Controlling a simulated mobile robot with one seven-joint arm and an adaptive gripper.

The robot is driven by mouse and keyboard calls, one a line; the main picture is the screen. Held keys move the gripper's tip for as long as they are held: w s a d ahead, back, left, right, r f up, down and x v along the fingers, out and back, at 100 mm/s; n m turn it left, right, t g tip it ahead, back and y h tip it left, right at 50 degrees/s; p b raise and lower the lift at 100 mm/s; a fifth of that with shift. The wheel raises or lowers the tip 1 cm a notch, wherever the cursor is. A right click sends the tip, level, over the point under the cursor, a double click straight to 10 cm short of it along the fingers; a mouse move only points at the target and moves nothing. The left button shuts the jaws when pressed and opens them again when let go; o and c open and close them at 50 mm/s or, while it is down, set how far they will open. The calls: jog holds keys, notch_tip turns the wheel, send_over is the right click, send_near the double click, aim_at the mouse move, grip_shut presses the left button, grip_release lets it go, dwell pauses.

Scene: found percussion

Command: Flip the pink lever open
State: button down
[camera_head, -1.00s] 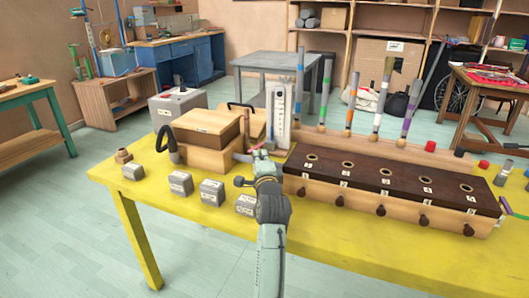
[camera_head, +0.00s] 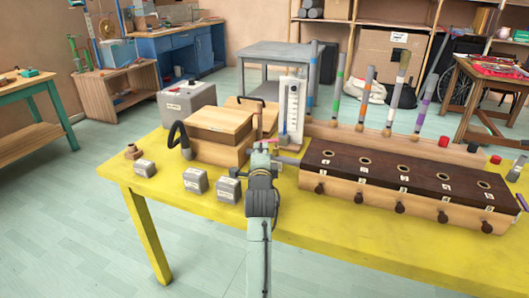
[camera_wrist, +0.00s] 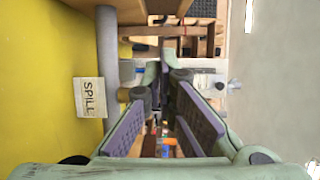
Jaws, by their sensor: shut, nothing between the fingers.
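I cannot make out the pink lever in either current view; my arm covers the spot where a pink part showed earlier. My gripper (camera_head: 262,147) is over the yellow table, in front of the white gauge panel (camera_head: 291,108) and between the wooden box and the dark-topped box with holes. In the wrist view my gripper's purple-padded fingers (camera_wrist: 166,90) converge and are shut with nothing visible between them. A grey pipe (camera_wrist: 108,55) runs to the left of the fingers, by a white tag reading SPILL (camera_wrist: 90,97). Whether the fingertips touch anything is unclear.
The wooden box (camera_head: 220,127) stands left of my gripper. The long dark-topped box (camera_head: 400,172) stands close on the right. Small grey blocks (camera_head: 195,181) lie along the front of the yellow table (camera_head: 165,200). Several coloured upright tubes (camera_head: 400,90) stand behind.

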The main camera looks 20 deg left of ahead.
jog(key=shift+w+a+b, duration=0.35)
jog(key=shift+a+b, duration=0.05)
jog(key=shift+a, duration=0.15)
jog(key=shift+w+a+b, duration=0.35)
jog(key=shift+a+b, duration=0.05)
jog(key=shift+a, duration=0.15)
jog(key=v, duration=1.2)
jog(key=shift+a, duration=0.1)
